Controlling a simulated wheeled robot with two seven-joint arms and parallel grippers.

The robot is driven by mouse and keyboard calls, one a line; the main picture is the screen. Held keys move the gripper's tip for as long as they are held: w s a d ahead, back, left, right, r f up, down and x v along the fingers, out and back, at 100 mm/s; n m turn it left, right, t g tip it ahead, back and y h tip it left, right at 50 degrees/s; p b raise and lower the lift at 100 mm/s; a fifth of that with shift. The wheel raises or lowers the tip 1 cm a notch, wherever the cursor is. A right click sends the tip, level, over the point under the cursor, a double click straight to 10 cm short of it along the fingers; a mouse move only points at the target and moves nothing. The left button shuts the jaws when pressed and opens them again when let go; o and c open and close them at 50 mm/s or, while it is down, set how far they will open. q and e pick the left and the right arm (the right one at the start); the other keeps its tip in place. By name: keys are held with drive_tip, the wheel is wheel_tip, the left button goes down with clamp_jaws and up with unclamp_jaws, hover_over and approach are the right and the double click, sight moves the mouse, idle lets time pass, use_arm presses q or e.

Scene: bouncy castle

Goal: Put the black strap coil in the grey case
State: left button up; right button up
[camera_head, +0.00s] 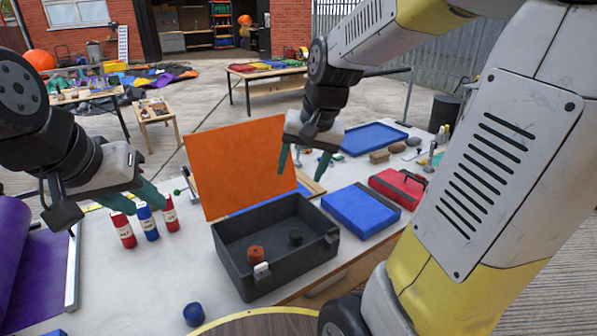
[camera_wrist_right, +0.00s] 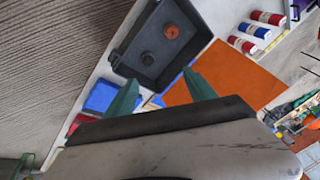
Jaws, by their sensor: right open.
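The dark grey case (camera_head: 300,274) stands on the table with its orange lid (camera_head: 237,165) open. The black strap coil (camera_head: 295,237) rests on the case floor toward the right. An orange-red coil (camera_head: 256,252) is also inside, near the front wall. The right wrist view shows the black coil (camera_wrist_right: 148,58) and the orange one (camera_wrist_right: 172,31) inside the case (camera_wrist_right: 190,58). My right gripper (camera_head: 303,168) is open and empty, above the case's back right side. My left gripper (camera_head: 146,204) looks open and empty, left of the case over the cans.
Red and blue cans (camera_head: 148,223) stand left of the case. A dark blue coil (camera_head: 193,314) lies in front. A blue case (camera_head: 362,209), a red case (camera_head: 395,186) and a blue tray (camera_head: 374,138) are to the right. The raised lid stands between my grippers.

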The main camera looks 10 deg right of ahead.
drive_tip(key=s+r+n+t, duration=0.2)
drive_tip(key=s+r+n, duration=0.2)
drive_tip(key=s, duration=0.7)
drive_tip(key=shift+s+a+r+t, duration=0.3)
drive_tip(key=shift+s+a, duration=0.1)
drive_tip(key=shift+a, duration=0.05)
drive_tip(key=shift+c, duration=0.2)
